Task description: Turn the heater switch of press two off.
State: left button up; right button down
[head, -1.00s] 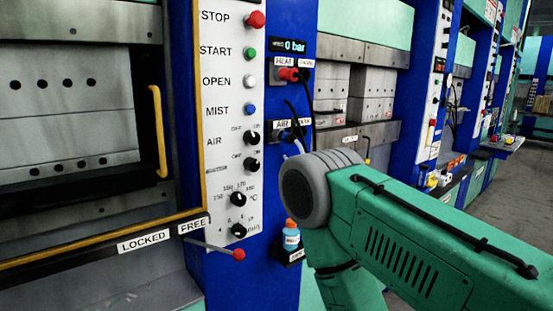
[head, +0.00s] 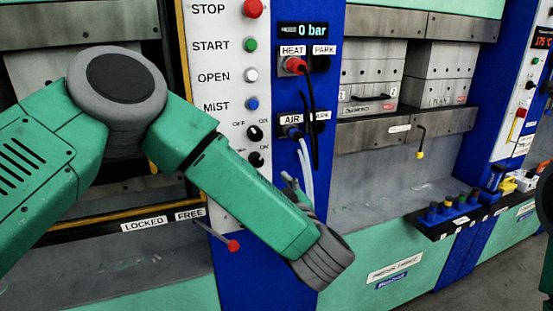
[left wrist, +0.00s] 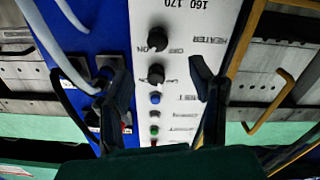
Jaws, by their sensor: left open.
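The heater switch (left wrist: 158,38) is a black round knob on the white control panel (left wrist: 190,15). It stands beside the HEATER, OFF and ON lettering in the left wrist view. In the head view the lower of two black knobs (head: 256,159) shows just above my left forearm. I cannot tell exactly where its pointer stands.
A red plug (head: 297,65) and cables hang on the blue column beside the panel. A red-ended lever (head: 233,246) sticks out below, near my forearm. A yellow handle (left wrist: 270,105) shows in the left wrist view. A ledge with coloured items (head: 455,222) stands farther right.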

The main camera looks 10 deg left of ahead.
aim_at(259, 164)
pick_arm(q)
jog(key=p+x, duration=0.1)
jog(key=x, duration=0.9)
jog(key=shift+w+d+p, duration=0.2)
jog(key=shift+w+p, duration=0.2)
jog(key=shift+w, duration=0.05)
jog(key=shift+w+a, duration=0.4)
jog(key=shift+a, duration=0.3)
grip_shut()
jog(key=shift+d, duration=0.15)
